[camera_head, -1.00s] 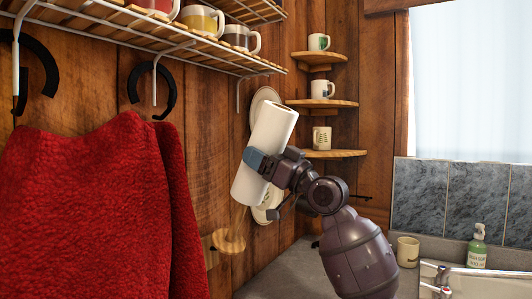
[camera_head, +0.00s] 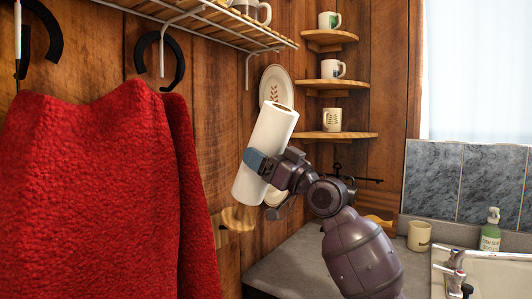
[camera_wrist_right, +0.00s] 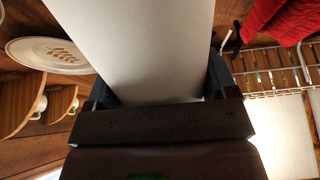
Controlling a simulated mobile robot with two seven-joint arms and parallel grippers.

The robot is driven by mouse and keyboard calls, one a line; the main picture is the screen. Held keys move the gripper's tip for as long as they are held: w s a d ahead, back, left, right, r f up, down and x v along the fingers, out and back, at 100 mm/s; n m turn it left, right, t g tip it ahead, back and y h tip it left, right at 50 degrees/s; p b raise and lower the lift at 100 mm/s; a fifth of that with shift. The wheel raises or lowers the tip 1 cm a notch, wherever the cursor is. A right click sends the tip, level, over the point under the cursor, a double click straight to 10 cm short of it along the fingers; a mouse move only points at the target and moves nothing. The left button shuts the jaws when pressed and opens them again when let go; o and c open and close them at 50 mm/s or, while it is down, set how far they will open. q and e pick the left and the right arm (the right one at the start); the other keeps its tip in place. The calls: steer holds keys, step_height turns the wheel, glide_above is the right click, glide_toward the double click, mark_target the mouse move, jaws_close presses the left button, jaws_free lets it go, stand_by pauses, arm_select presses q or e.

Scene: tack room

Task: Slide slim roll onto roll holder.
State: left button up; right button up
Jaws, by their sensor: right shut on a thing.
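The slim white roll (camera_head: 268,150) is held tilted in the air, its top leaning right, in front of the plank wall. My right gripper (camera_head: 259,166) is shut around its middle. In the right wrist view the roll (camera_wrist_right: 140,45) fills the space between the jaws. The roll holder appears to be the wooden round piece (camera_head: 238,219) fixed to the wall on a small block, just below and left of the roll's lower end. The roll and holder look apart; any peg is hidden behind the roll. My left gripper is not in view.
A red cloth (camera_head: 100,200) hangs close on the left. A wire rack (camera_head: 215,22) juts out above. A decorated plate (camera_head: 276,86) hangs behind the roll. Corner shelves (camera_head: 335,135) hold mugs. The counter (camera_head: 295,270) below is clear near the wall; a mug (camera_head: 419,236) stands farther right.

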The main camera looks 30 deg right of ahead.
steer(key=shift+w+a+f+b, duration=0.15)
steer(key=shift+w+f+b, duration=0.15)
steer(key=shift+f, duration=0.4)
steer(key=shift+w+a+f+b, duration=0.15)
steer(key=shift+w+f+b, duration=0.1)
steer(key=shift+f, duration=0.45)
steer(key=shift+w+a+f+b, duration=0.15)
steer(key=shift+w+f+b, duration=0.2)
steer(key=shift+f, duration=0.35)
steer(key=o, duration=0.7)
steer(key=shift+c, duration=0.2)
steer(key=shift+o, duration=1)
steer(key=shift+s, duration=0.1)
